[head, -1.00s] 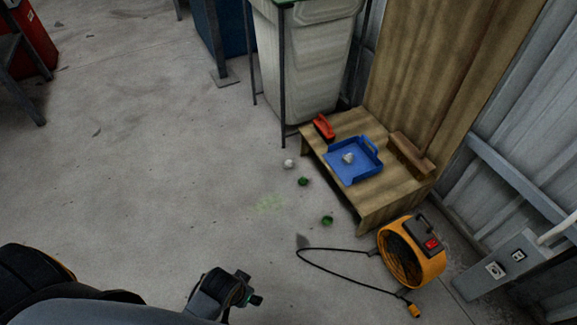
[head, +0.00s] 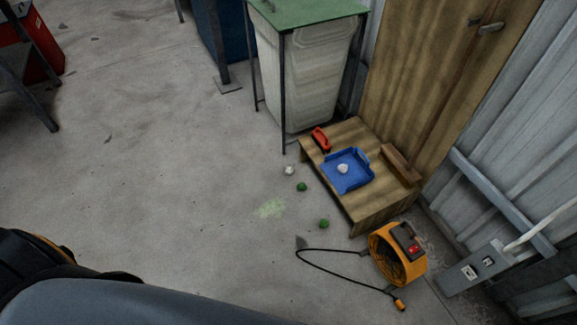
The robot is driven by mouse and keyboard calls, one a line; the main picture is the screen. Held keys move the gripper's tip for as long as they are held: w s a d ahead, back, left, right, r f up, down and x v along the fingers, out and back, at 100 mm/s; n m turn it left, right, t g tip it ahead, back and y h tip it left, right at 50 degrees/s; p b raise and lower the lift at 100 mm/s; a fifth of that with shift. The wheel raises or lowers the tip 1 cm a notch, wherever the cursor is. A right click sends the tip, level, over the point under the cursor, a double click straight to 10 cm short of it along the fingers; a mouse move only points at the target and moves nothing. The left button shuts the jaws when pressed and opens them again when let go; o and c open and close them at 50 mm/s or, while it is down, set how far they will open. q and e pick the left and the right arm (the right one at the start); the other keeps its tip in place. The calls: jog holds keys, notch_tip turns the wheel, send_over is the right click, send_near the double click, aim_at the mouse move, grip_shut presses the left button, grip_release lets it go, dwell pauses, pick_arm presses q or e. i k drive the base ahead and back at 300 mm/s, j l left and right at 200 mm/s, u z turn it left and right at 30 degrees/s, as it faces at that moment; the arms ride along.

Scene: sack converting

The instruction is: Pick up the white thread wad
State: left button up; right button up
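A small white wad (head: 289,170) lies on the concrete floor, just left of the low wooden platform. A second white wad (head: 343,168) sits in the blue dustpan-like tray (head: 352,184) on the platform. Two green wads lie on the floor, one (head: 301,186) close to the white one and one (head: 323,223) nearer to me. Neither of my grippers shows in the head view now. Only parts of my own body fill the bottom left.
The wooden platform (head: 366,212) also carries a red-handled item (head: 321,138) and a wooden block-like item (head: 401,165). An orange blower (head: 388,258) and its looped black cable (head: 325,273) lie at the right. A pale bin (head: 303,80) stands behind. The floor left of the wads is clear.

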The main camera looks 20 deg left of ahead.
aim_at(288, 169)
jog(key=i+j+u, duration=0.15)
jog(key=i+j, duration=1.1)
jog(key=i, duration=0.1)
